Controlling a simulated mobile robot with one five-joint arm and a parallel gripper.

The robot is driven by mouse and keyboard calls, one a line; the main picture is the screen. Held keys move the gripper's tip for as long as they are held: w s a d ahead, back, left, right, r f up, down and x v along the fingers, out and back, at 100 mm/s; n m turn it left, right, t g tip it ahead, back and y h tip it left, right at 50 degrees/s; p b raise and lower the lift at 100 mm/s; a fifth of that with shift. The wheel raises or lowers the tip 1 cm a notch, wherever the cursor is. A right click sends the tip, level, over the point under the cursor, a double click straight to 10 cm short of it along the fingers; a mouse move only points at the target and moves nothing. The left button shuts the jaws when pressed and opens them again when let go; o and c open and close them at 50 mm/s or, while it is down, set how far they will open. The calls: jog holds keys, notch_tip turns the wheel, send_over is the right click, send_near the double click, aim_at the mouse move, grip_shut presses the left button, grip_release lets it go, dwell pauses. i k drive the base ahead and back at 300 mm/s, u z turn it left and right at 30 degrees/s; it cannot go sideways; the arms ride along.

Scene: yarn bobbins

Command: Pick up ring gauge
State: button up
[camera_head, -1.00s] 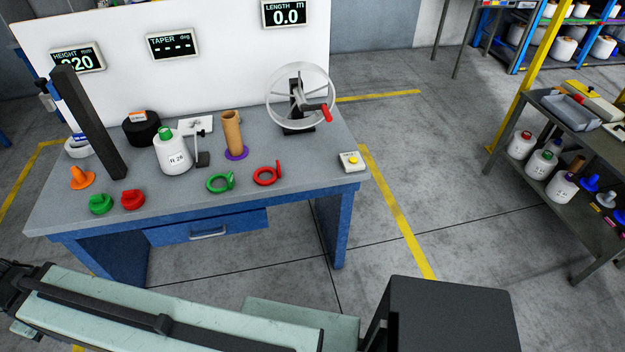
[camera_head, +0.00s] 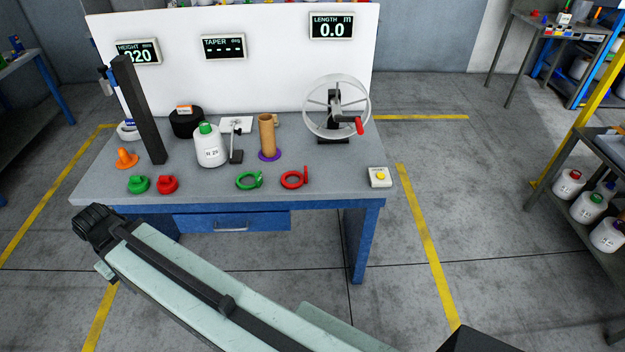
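Two ring gauges with short handles lie flat near the front edge of the grey bench top. One is a green ring gauge (camera_head: 258,180) and the other is a red ring gauge (camera_head: 304,180), just right of it. Both lie free, with nothing touching them. My arm crosses the bottom of the view, in front of the bench and below its top. Its dark far end is at the lower left, well away from both rings. I cannot make out gripper fingers there.
The bench (camera_head: 335,196) also holds a white bobbin (camera_head: 210,150), a brown tube (camera_head: 267,135), a hand-cranked wheel (camera_head: 335,107), a dark upright column (camera_head: 138,110), green (camera_head: 138,185) and red (camera_head: 168,184) knobbed pieces and a yellow-button box (camera_head: 380,177). A shelf rack (camera_head: 565,160) stands right; floor between is clear.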

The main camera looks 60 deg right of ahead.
aim_at(302, 178)
jog(key=z, duration=0.35)
jog(key=i, duration=1)
jog(key=u, duration=0.1)
